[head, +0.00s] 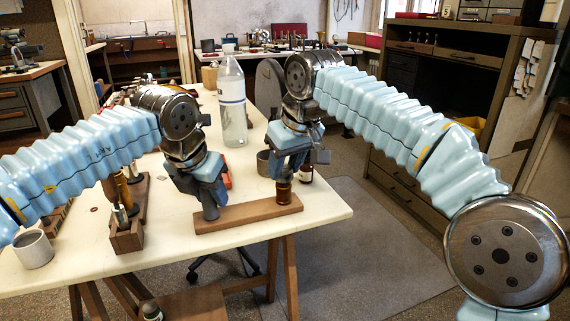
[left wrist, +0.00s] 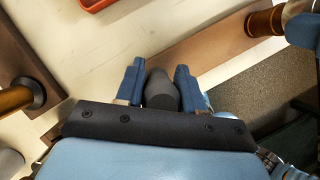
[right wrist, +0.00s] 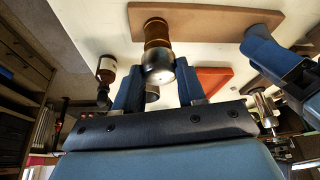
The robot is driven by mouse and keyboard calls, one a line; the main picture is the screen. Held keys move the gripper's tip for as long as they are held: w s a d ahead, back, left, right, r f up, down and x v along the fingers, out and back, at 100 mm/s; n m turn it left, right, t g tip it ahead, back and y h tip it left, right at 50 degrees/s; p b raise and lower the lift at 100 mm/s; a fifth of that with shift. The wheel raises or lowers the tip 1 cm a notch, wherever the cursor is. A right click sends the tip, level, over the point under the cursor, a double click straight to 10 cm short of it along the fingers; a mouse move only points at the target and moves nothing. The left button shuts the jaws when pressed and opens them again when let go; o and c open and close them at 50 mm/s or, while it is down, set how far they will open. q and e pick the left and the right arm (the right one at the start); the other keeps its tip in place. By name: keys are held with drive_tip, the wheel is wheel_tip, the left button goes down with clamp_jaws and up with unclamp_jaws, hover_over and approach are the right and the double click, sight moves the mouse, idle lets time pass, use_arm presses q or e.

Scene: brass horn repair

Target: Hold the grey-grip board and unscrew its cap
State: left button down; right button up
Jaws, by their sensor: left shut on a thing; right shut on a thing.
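The wooden board (head: 247,214) lies flat near the front edge of the white table and also shows in the right wrist view (right wrist: 205,18). My left gripper (head: 209,208) is shut on the grey grip (left wrist: 160,92) at the board's left end. At the right end stands an amber-brown cylinder (right wrist: 156,35) with a metallic cap (right wrist: 160,68) on top. My right gripper (head: 283,175) is shut on the cap from above. The cylinder shows below its fingers in the head view (head: 283,193). The fingers largely hide the grip and cap in the head view.
A brown bottle (head: 306,174) and a grey tin (head: 263,163) stand close to my right gripper. A red tray (right wrist: 205,82) lies behind the board. A tall clear bottle (head: 232,105) stands further back. A wooden rack (head: 127,236) and a mug (head: 33,249) are at left.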

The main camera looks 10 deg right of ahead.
sight(286, 167)
drive_tip(key=n+g+y, duration=0.1)
drive_tip(key=n, duration=0.2)
drive_tip(key=shift+w+d, duration=0.15)
drive_tip(key=o, duration=1.3)
drive_tip(key=shift+c, duration=0.2)
drive_tip(key=shift+r, duration=4)
use_arm(q)
drive_tip(key=c, duration=0.6)
unclamp_jaws()
